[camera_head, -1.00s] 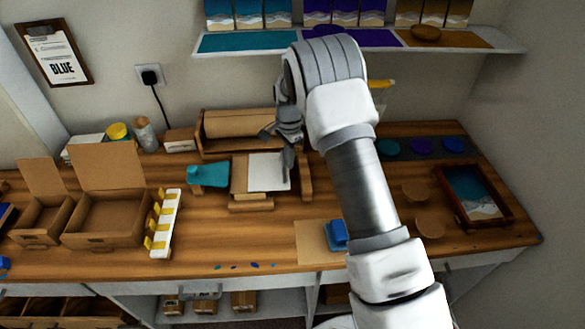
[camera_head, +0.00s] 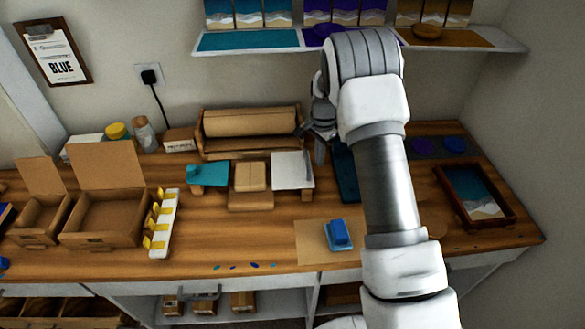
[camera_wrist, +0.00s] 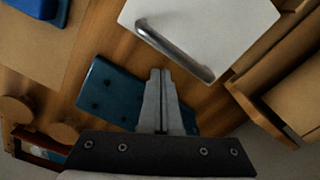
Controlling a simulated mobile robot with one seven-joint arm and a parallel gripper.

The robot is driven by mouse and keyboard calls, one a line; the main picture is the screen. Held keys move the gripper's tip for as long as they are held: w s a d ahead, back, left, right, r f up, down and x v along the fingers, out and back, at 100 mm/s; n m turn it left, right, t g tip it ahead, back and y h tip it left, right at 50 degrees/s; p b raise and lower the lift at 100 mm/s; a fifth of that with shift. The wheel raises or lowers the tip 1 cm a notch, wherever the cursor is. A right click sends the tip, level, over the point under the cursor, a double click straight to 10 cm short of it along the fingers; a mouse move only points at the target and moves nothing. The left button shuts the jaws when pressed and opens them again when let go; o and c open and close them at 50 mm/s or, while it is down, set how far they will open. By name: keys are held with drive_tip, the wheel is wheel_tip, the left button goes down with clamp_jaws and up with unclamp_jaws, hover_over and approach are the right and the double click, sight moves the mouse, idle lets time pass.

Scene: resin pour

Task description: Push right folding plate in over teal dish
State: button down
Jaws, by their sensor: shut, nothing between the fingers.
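The right folding plate is a white flat plate (camera_head: 292,168) on the right of a wooden fixture. In the wrist view the white plate (camera_wrist: 205,25) carries a curved grey metal handle (camera_wrist: 175,50). My gripper (camera_head: 320,158) is shut and empty at the plate's right side. In the wrist view its fingertips (camera_wrist: 160,73) lie close to the handle; I cannot tell whether they touch. A teal flat piece (camera_head: 208,174) sits left of a cardboard-coloured block (camera_head: 251,177), which is uncovered. I cannot tell whether this teal piece is the dish.
A dark teal panel with holes (camera_head: 345,172) lies right of the white plate, partly behind my arm. A wooden roll holder (camera_head: 250,130) stands behind. A blue block (camera_head: 340,232) sits in front and a framed picture (camera_head: 475,192) at right. A shelf (camera_head: 350,40) hangs above.

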wheel_tip(320, 180, up, 10)
drive_tip(key=p, duration=0.5)
drive_tip(key=shift+p, duration=0.4)
drive_tip(key=shift+a, duration=0.1)
